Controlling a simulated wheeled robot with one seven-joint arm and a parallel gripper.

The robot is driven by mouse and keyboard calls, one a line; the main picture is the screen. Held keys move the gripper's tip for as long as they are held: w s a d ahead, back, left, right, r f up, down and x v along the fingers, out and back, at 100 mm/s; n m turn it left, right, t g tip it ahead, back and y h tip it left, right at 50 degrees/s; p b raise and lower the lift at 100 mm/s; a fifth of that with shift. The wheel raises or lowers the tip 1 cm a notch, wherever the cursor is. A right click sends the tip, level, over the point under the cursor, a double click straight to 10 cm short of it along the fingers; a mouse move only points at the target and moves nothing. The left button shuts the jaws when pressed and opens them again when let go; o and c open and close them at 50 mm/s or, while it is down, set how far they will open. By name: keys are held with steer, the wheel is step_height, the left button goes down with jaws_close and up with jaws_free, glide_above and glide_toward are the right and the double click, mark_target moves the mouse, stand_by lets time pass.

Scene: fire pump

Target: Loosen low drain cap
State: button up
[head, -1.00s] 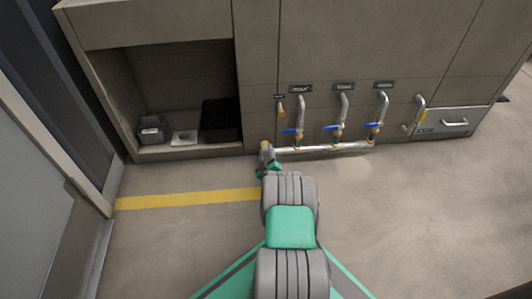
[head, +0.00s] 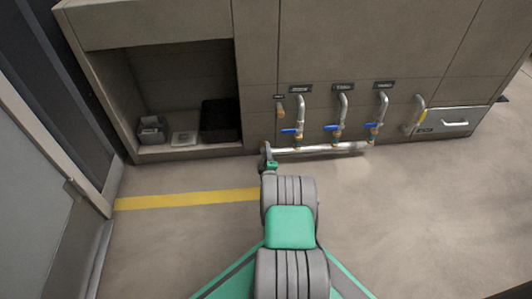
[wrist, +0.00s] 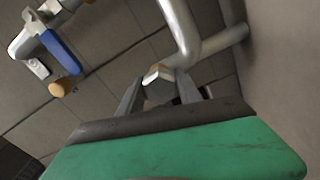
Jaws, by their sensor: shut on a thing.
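The low drain cap (wrist: 158,82) is a grey hex piece with a brass-coloured edge, at the end of a low silver pipe. In the wrist view it sits between the two fingers of my gripper (wrist: 158,91), which is shut on it. In the head view my gripper (head: 266,152) is at the left end of the low horizontal pipe (head: 322,149), close to the cabinet base. There the cap is mostly hidden by the gripper.
Several blue-handled valves (head: 291,131) stand on the pipe, right of my gripper. A brass fitting (head: 280,111) is on the cabinet face above. An open niche at left holds a small grey bin (head: 152,130) and a black box (head: 220,121). The floor in front is clear, with a yellow stripe (head: 185,200).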

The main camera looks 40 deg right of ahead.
steer(key=shift+w+r, duration=0.1)
steer(key=shift+r, duration=0.1)
steer(key=o, duration=1.4)
steer(key=shift+f, duration=0.1)
steer(key=shift+c, duration=0.2)
